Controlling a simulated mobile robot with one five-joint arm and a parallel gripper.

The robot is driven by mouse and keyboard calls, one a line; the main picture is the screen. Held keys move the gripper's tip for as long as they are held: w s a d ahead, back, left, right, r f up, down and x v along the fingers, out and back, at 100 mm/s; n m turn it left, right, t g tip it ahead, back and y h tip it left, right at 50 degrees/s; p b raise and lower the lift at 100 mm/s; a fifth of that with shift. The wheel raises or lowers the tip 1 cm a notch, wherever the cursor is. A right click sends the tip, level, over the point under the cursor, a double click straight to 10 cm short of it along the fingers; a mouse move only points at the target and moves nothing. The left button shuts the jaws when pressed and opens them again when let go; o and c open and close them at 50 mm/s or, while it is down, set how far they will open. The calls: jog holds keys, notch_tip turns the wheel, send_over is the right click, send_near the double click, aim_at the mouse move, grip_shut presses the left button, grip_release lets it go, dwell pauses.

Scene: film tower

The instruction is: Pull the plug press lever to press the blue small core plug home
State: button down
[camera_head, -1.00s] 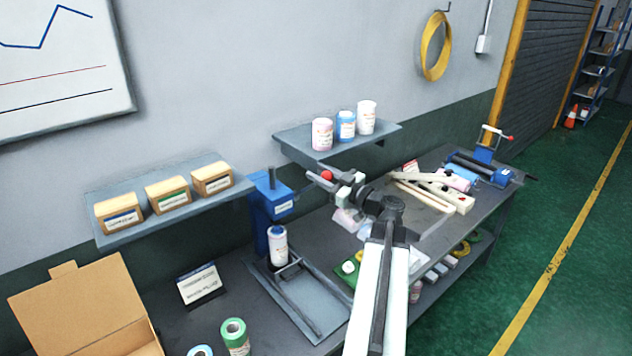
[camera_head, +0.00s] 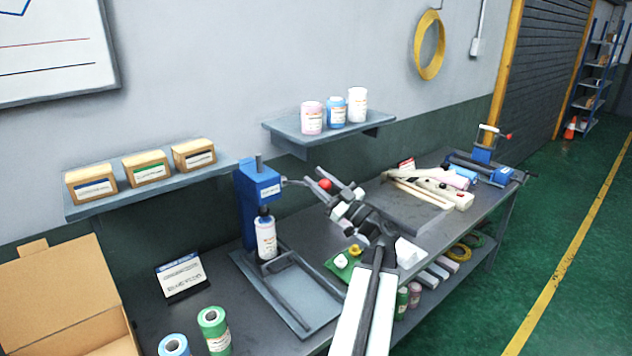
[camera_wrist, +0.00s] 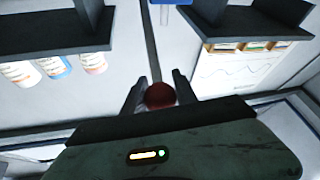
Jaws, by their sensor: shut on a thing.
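The blue plug press (camera_head: 258,190) stands at the back of the bench. Its lever (camera_head: 296,182) reaches out to the right and ends in a red ball knob (camera_head: 325,184). My gripper (camera_head: 340,190) is shut on this knob. In the wrist view the red knob (camera_wrist: 160,95) sits between the two dark fingers. A white labelled roll (camera_head: 266,241) stands upright under the press. The dark ram (camera_head: 264,212) is down at the roll's top. The blue small core plug is hidden or too small to make out there.
A grey tray frame (camera_head: 300,292) lies in front of the press. Green (camera_head: 213,330) and blue (camera_head: 174,345) rolls stand at the front left. A green board (camera_head: 343,264) lies right of the press. Two wall shelves (camera_head: 150,187) (camera_head: 290,128) hang above.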

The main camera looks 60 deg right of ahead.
jog(key=shift+a+f, duration=0.15)
jog(key=c, duration=1)
grip_release()
jog(key=shift+s, duration=0.2)
jog(key=b+v, duration=0.3)
jog(key=v, duration=0.4)
jog(key=shift+s, duration=0.25)
jog(key=shift+f, duration=0.1)
